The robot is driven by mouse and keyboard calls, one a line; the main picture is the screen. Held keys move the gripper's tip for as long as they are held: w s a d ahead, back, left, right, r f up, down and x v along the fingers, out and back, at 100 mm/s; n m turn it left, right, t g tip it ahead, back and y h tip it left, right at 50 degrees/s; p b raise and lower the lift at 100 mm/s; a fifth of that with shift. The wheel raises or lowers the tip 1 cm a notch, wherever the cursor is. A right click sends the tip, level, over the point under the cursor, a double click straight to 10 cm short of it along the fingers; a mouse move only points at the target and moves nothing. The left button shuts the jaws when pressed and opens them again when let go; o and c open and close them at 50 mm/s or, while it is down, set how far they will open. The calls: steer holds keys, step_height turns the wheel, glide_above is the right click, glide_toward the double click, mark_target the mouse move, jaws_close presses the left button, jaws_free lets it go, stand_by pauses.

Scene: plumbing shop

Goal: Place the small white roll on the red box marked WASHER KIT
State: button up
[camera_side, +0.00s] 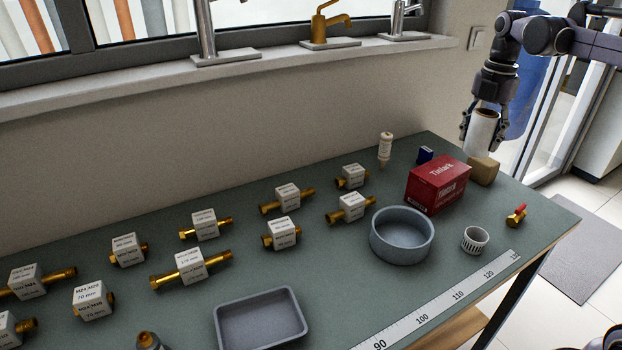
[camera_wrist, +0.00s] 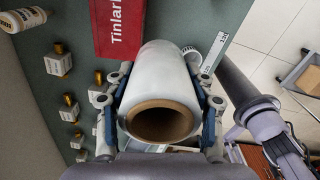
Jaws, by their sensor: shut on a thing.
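The small white roll (camera_side: 482,131) has a brown cardboard core and is held upright in the air, above the far right end of the green table. My gripper (camera_side: 481,138) is shut on its sides. In the wrist view the roll (camera_wrist: 160,95) fills the middle, between the two fingers of my gripper (camera_wrist: 160,108). The red box (camera_side: 437,184) stands on the table below and to the left of the roll in the side view. It reads "Tinlark"; I cannot make out its smaller print. The red box (camera_wrist: 116,28) also shows in the wrist view, partly hidden by the roll.
A round grey bowl (camera_side: 402,238), a white slotted cup (camera_side: 475,240) and a brass valve (camera_side: 516,215) are nearer the front. Several labelled brass fittings stand further left.

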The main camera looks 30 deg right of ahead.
steer(key=d+r, duration=0.2)
steer(key=d, duration=0.6)
glide_above(442, 169)
step_height(442, 169, down, 7)
steer(key=shift+f, duration=2.15)
steer(key=shift+f, duration=0.15)
steer(key=o, duration=1.3)
